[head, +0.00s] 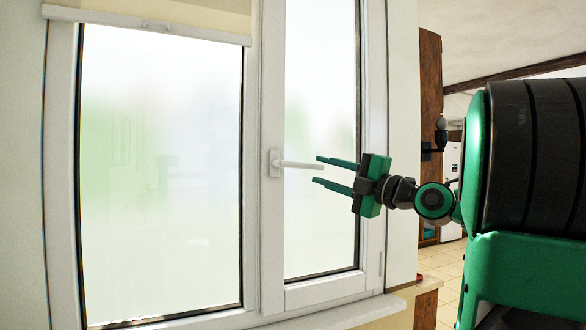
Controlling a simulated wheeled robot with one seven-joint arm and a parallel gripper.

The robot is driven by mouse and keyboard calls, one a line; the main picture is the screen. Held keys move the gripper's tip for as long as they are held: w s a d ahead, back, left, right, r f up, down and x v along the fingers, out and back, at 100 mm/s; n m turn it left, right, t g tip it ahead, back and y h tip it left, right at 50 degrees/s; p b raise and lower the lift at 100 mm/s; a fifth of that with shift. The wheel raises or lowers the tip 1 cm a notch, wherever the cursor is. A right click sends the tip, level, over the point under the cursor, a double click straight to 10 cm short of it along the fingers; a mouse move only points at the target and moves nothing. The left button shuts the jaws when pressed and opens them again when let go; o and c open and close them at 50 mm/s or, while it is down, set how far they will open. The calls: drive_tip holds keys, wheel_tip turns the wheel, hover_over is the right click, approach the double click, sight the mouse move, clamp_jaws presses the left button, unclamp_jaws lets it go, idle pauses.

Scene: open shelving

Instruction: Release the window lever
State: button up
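The white window lever (298,165) sits on the middle frame post of the window and points to the right, about level. Its base plate (275,163) is fixed to the frame. My gripper (318,170) is open, with its two green fingers pointing left. The tip of the lever reaches to about the fingertips, between their heights in the picture. I cannot tell whether either finger touches it. Nothing is held.
The window has a wide left pane (160,180) and a narrower right pane (320,120), both closed-looking and frosted. A sill (345,315) runs below. A wooden cabinet side (430,90) and tiled floor (450,262) show at the right.

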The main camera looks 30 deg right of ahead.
sight(296, 166)
drive_tip(key=x, duration=0.9)
drive_tip(key=shift+w, duration=0.2)
clamp_jaws()
